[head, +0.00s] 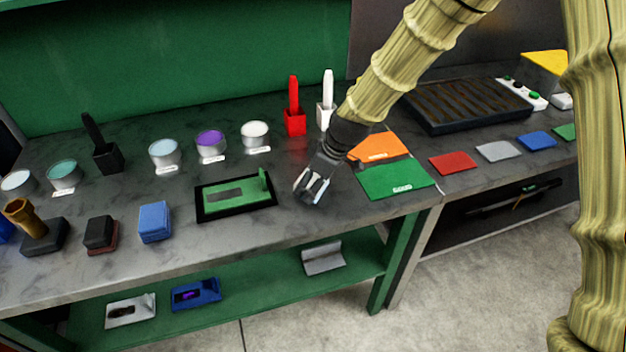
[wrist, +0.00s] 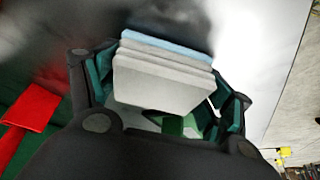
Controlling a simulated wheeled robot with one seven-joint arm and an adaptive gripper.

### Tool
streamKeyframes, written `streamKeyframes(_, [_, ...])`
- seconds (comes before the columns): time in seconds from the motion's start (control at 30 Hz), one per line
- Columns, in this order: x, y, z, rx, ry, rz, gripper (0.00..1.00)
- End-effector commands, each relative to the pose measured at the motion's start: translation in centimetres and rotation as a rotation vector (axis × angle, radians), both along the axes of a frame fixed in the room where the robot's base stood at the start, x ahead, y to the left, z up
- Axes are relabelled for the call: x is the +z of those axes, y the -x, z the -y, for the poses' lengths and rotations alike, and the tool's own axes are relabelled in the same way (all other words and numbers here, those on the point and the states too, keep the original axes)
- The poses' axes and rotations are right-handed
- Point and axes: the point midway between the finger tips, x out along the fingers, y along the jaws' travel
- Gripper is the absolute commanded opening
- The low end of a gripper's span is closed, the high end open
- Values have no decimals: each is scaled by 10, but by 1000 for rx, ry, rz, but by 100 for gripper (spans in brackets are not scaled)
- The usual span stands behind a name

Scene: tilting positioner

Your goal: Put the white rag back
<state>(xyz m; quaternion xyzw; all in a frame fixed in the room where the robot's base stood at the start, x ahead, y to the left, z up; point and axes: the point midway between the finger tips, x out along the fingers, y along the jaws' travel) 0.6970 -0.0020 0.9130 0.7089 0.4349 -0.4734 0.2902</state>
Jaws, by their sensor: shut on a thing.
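My gripper (head: 313,190) is over the front part of the bench, between the black-framed green tray and the green mat. It is shut on a folded, layered pale grey-white thing, which looks like the white rag (wrist: 160,82); one outer layer is light blue. In the wrist view the rag sits between the two dark fingers (wrist: 162,92). In the head view only a small pale part of it shows between the fingers. I cannot tell whether it touches the bench.
A green mat (head: 395,180) and an orange mat (head: 380,147) lie right of my gripper. A black-framed green tray (head: 236,210) is left. Red (head: 452,163), pale grey (head: 498,151) and blue (head: 536,140) squares lie farther right. Red (head: 294,121) and white (head: 325,113) holders stand behind.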

Motion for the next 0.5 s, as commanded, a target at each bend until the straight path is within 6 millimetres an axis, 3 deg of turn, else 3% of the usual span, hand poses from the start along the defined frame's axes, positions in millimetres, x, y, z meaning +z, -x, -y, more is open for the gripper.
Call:
streamKeyframes(0.27, [-3,0,0,0,0,0,54])
streamKeyframes(0.3, [-3,0,0,0,0,0,82])
streamKeyframes(0.4, [-2,0,0,0,0,0,100])
streamKeyframes(0.5, [-2,0,0,0,0,0,100])
